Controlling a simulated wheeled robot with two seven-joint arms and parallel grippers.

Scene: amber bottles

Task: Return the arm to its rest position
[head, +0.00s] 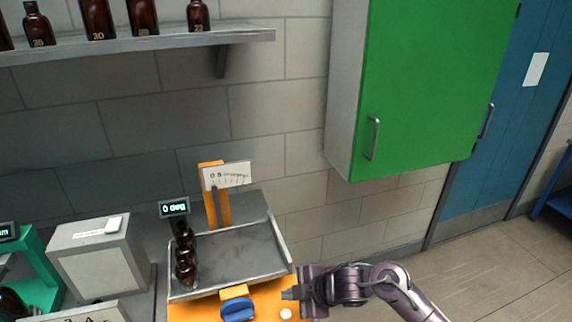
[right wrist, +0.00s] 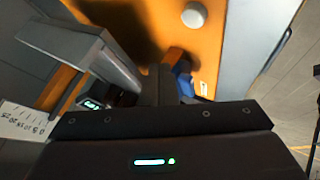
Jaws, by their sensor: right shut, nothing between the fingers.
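My right arm (head: 400,285) comes in from the lower right in the head view. Its gripper (head: 290,294) is shut and empty, beside the front right corner of a grey tray (head: 245,252) on an orange device (head: 262,300). In the right wrist view the gripper body fills the bottom, with the orange surface (right wrist: 160,20) and a round white button (right wrist: 194,15) beyond it. My left gripper is not in view.
Small amber bottles (head: 184,255) stand at the tray's left side. A blue knob (head: 238,310) is on the device's front. A shelf (head: 150,42) holds several amber bottles. A green cabinet (head: 430,80) hangs at right. Floor (head: 500,260) is open at lower right.

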